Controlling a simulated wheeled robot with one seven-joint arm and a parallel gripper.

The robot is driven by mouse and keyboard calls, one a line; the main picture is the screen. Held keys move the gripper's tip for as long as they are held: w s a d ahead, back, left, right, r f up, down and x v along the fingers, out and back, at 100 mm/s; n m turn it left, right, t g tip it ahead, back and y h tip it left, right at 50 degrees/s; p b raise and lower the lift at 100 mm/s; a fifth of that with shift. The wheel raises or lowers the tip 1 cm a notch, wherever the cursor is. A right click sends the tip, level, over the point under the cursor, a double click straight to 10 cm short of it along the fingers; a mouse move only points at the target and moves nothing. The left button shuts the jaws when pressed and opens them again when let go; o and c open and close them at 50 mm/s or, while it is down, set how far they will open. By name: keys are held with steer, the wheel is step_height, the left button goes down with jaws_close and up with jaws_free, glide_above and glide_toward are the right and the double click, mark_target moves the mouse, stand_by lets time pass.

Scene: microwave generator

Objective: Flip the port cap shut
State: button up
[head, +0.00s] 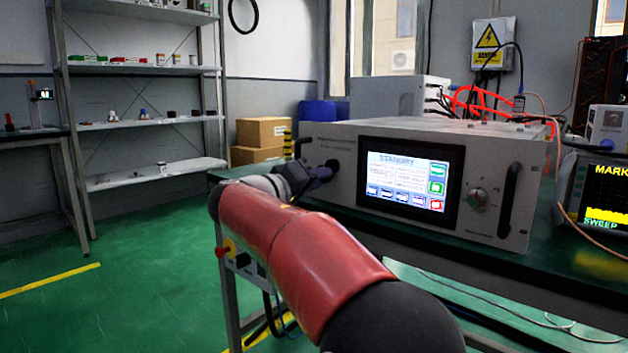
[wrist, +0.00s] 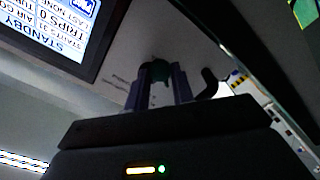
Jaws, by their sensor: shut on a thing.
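The generator (head: 440,160) is a grey box with a lit touchscreen reading STANDBY, which also shows tilted in the wrist view (wrist: 55,30). My gripper (head: 322,172) is at the left part of its front panel, left of the screen. In the wrist view the purple fingers of my gripper (wrist: 160,90) reach to the panel, shut on a small dark green piece (wrist: 159,92), which appears to be the port cap. Behind it is a dark round shape at the panel. The fingers hide much of the cap and port, so I cannot tell the cap's angle.
A black handle (head: 302,147) stands just left of my gripper, also close beside it in the wrist view (wrist: 208,84). A knob (head: 477,199) and a second handle (head: 510,199) are right of the screen. The green bench (head: 575,260) carries the generator.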

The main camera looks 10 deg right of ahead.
steer(key=shift+s+d+r+n+p, duration=0.1)
steer(key=shift+r+n+p, duration=0.25)
steer(key=shift+n+p, duration=0.7)
steer(key=shift+s+r+n+p, duration=0.1)
steer(key=shift+r+n+p, duration=0.3)
steer(key=shift+n, duration=1.3)
steer(key=shift+d+r+n+p, duration=0.1)
steer(key=shift+r+n+p, duration=0.2)
steer(key=shift+n+p, duration=0.8)
steer(key=shift+a+n, duration=0.1)
steer(key=shift+n, duration=0.25)
steer(key=o, duration=0.7)
steer(key=v, duration=0.7)
steer(key=shift+s+a+b, duration=0.25)
steer(key=shift+a+b, duration=0.05)
steer(key=shift+b, duration=0.15)
